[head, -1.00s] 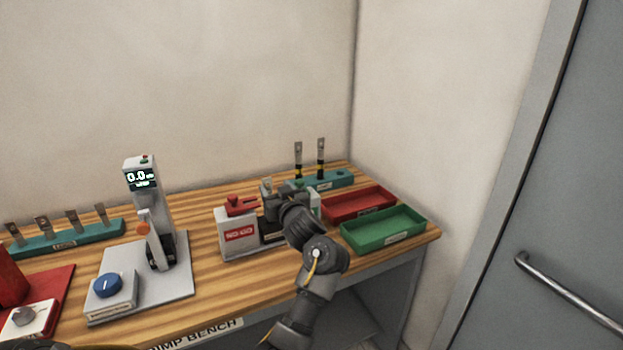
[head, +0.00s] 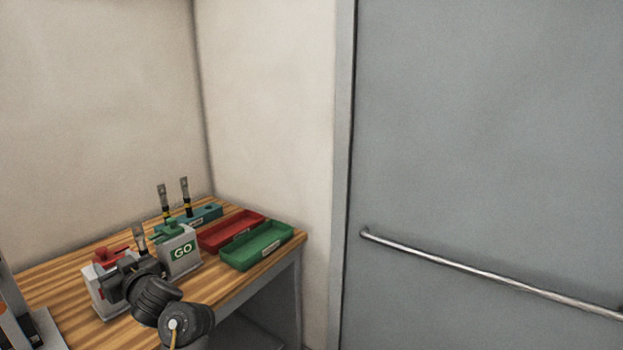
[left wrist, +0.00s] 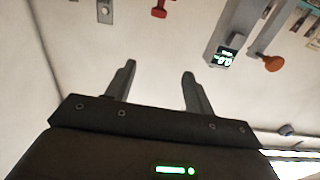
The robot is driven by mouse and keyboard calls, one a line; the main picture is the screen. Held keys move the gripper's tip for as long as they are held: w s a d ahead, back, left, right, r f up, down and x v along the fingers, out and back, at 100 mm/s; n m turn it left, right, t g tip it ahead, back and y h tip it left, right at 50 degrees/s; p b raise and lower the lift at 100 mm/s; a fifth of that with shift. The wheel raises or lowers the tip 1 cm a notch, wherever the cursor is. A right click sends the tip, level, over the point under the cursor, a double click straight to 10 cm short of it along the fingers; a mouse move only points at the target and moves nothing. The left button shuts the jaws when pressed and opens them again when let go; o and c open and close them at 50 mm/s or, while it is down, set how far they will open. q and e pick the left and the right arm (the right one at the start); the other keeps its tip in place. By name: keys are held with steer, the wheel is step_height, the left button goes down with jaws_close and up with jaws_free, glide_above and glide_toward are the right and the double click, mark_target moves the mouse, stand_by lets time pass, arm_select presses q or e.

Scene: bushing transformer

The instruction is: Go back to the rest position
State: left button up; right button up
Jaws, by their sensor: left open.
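My left gripper (head: 122,280) is dark grey and shows in front of the white NO-GO block (head: 104,290), hiding much of it. In the left wrist view my left gripper (left wrist: 157,75) has its two fingers wide apart with nothing between them. A flat metal terminal (head: 140,237) stands upright behind the gripper; its base is hidden. The white GO block (head: 181,252) with a green top stands just right of the gripper. My right gripper is not in view.
A teal rack (head: 205,214) with two upright terminals stands at the back of the wooden bench (head: 60,272). A red tray (head: 213,240) and a green tray (head: 262,262) lie at its right end. A grey door (head: 480,150) with a bar handle (head: 480,270) is on the right.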

arm_select(q)
steer(key=s+d+f+m+t+h, duration=0.1)
steer(key=s+d+f+m+h, duration=0.4)
steer(key=f, duration=0.5)
steer(key=s+d+f+m+h, duration=0.4)
steer(key=s+d+f+h, duration=0.35)
steer(key=f, duration=0.35)
steer(key=s+d+f+m+g+h, duration=0.1)
steer(key=s+d+f+g, duration=0.2)
steer(key=s, duration=0.6)
steer(key=s+d+f+m+g+h, duration=0.1)
steer(key=s+d+f+m+g, duration=0.15)
steer(key=s, duration=0.55)
steer(key=s+d+f+g+h, duration=0.1)
steer(key=s+d+f+g, duration=0.15)
steer(key=s, duration=0.65)
step_height(320, 180, down, 27)
steer(key=s+g, duration=0.1)
steer(key=s, duration=0.1)
steer(key=s+a+f+g, duration=0.1)
steer(key=s+a+f, duration=0.2)
steer(key=s+f, duration=1.2)
steer(key=shift+s+f+m+y, duration=0.35)
steer(key=shift+s+m, duration=0.1)
steer(key=shift+s, duration=0.2)
